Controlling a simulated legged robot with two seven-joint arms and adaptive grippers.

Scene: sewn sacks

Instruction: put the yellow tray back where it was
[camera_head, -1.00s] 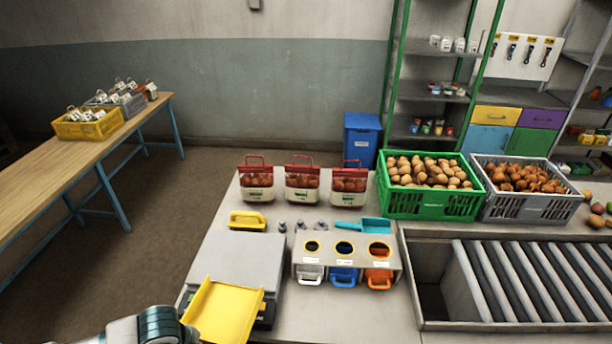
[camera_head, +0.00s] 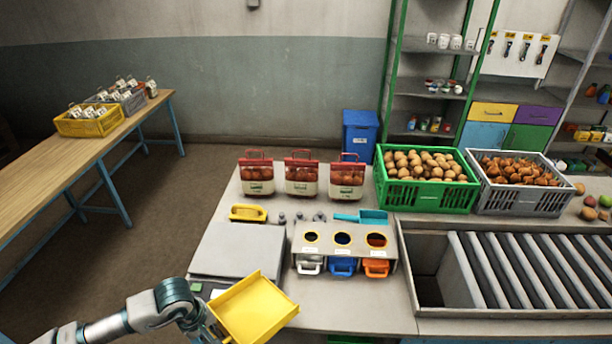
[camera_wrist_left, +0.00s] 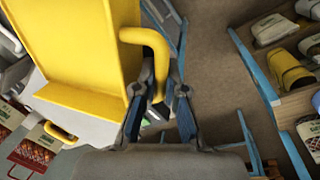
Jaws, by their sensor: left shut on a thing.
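The yellow tray (camera_head: 254,308) is a shallow scoop-like tray, held tilted at the front edge of the table in the head view. My left gripper (camera_head: 216,333) is at its lower left side. In the left wrist view the tray (camera_wrist_left: 75,45) fills the upper left, and its looped yellow handle (camera_wrist_left: 158,50) runs down between the fingers of my left gripper (camera_wrist_left: 160,110), which is shut on it. The grey scale platform (camera_head: 228,251) is bare, behind and left of the tray. My right gripper is not in view.
A holder (camera_head: 340,243) with white, blue and orange handled pieces stands right of the scale. A green crate (camera_head: 427,196) and roller conveyor (camera_head: 525,270) are at right.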

